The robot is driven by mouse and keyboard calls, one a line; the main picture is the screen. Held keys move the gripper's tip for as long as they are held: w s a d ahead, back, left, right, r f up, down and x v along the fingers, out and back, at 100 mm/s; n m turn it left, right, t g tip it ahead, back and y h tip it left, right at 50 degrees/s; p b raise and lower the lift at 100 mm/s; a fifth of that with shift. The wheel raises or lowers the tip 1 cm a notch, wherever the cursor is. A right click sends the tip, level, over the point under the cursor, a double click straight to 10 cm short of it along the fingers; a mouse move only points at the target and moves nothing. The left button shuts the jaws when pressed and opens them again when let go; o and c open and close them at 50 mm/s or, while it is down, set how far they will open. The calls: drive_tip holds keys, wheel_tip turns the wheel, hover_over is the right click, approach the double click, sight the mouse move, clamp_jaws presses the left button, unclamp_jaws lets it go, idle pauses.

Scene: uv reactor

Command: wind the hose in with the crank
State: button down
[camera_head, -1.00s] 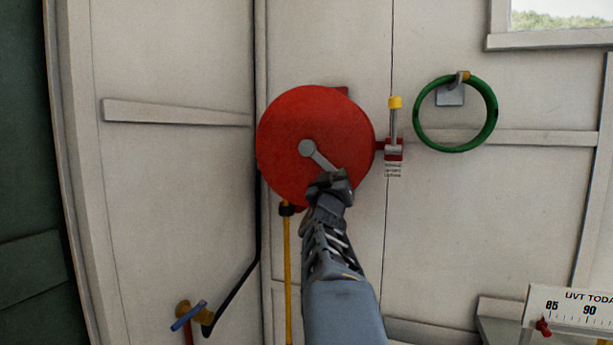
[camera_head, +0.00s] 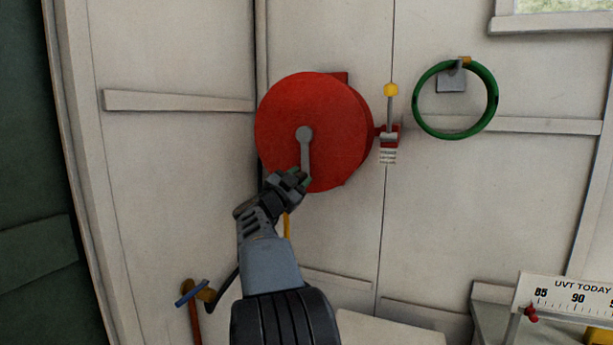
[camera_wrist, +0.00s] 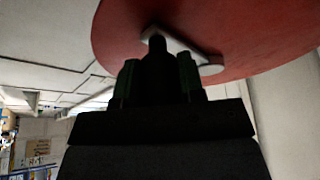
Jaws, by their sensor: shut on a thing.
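The red hose reel (camera_head: 330,110) is on the white wall, with a grey crank (camera_head: 305,148) at the middle of its face. The crank arm points almost straight down. My gripper (camera_head: 296,180) is shut on the crank's handle end, near the reel's lower edge. The wrist view shows the gripper (camera_wrist: 158,75) against the red disc (camera_wrist: 240,30), with the pale crank arm (camera_wrist: 190,48) running off to the right. The yellow hose (camera_head: 287,225) hangs below the reel, mostly hidden behind my arm.
A yellow-topped lever (camera_head: 391,110) with a small tag stands right of the reel. A green hose coil (camera_head: 455,132) hangs further right. A blue-handled valve (camera_head: 192,292) is at lower left. The "UVT TODAY" board (camera_head: 570,295) is at lower right.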

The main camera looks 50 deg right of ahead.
drive_tip(key=shift+w+a+r+m+g, duration=0.2)
drive_tip(key=shift+w+m+g, duration=0.2)
drive_tip(key=shift+w+m, duration=0.4)
drive_tip(key=shift+w+p, duration=0.1)
drive_tip(key=shift+p, duration=0.25)
drive_tip(key=shift+w+a+r+m, duration=0.1)
drive_tip(key=shift+r+m, duration=0.1)
drive_tip(key=shift+m, duration=0.1)
drive_tip(key=c, duration=0.9)
unclamp_jaws()
drive_tip(key=shift+w+f, duration=0.1)
drive_tip(key=shift+o, duration=0.8)
drive_tip(key=shift+f, duration=0.1)
drive_tip(key=b+v, duration=0.3)
drive_tip(key=v, duration=1)
drive_tip(key=shift+a, duration=0.35)
